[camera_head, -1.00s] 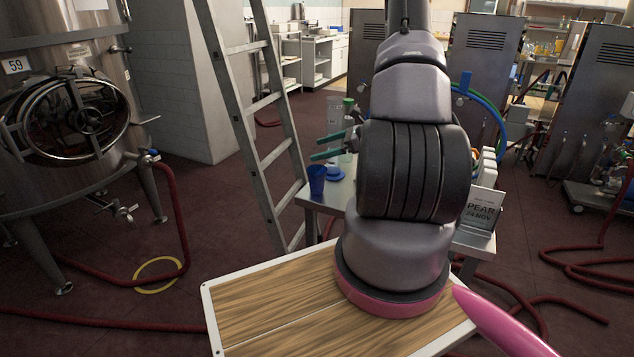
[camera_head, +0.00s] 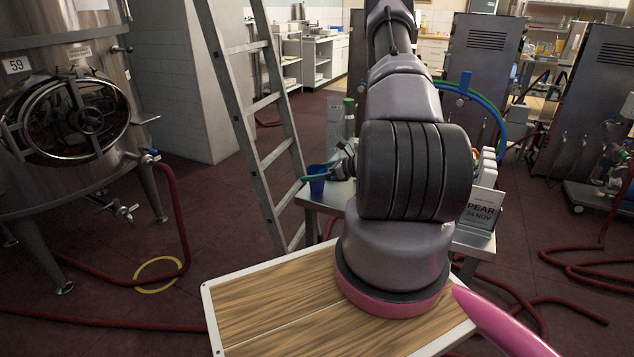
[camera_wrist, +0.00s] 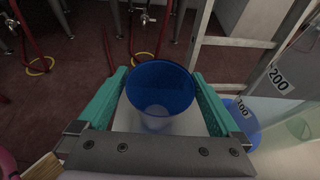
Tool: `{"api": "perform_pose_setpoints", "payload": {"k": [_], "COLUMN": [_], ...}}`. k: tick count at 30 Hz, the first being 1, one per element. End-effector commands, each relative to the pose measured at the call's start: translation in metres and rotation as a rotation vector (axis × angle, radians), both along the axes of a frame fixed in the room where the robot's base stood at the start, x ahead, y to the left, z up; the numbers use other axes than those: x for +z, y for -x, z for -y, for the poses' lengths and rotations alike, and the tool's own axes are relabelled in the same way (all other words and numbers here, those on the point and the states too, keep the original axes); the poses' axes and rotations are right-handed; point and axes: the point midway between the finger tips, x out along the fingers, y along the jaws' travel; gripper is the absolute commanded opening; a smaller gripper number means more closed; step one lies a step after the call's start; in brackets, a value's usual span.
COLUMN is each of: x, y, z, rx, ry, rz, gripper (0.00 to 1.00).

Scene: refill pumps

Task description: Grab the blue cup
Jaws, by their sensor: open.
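The blue cup (camera_head: 317,186) stands upright at the left edge of the metal table. In the wrist view the blue cup (camera_wrist: 160,90) sits between the two green fingers of my gripper (camera_wrist: 160,100), one finger on each side. The fingers are open around it; whether either touches the cup is hard to tell. In the head view my gripper (camera_head: 318,178) is at the cup, with a green finger across its front. My arm hides the middle of the table.
A blue-based measuring vessel (camera_wrist: 242,118) stands close on the right of my gripper. A ladder (camera_head: 268,130) leans just left of the table (camera_head: 318,204). A PEAR sign (camera_head: 481,209) stands at the table's right end. Red hoses lie on the floor.

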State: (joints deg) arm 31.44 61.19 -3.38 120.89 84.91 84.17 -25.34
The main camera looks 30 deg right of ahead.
Motion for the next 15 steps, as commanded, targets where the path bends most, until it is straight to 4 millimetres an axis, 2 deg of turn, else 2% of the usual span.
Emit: {"api": "perform_pose_setpoints", "payload": {"k": [5, 13, 15], "x": [-0.008, -0.009, -0.009], "y": [-0.015, -0.017, -0.017], "z": [-0.011, -0.013, -0.013], "rx": [0.0, -0.001, -0.001], "ry": [-0.001, 0.0, 0.0], "rz": [0.001, 0.0, 0.0], "gripper": [1.0, 1.0, 0.73]}}
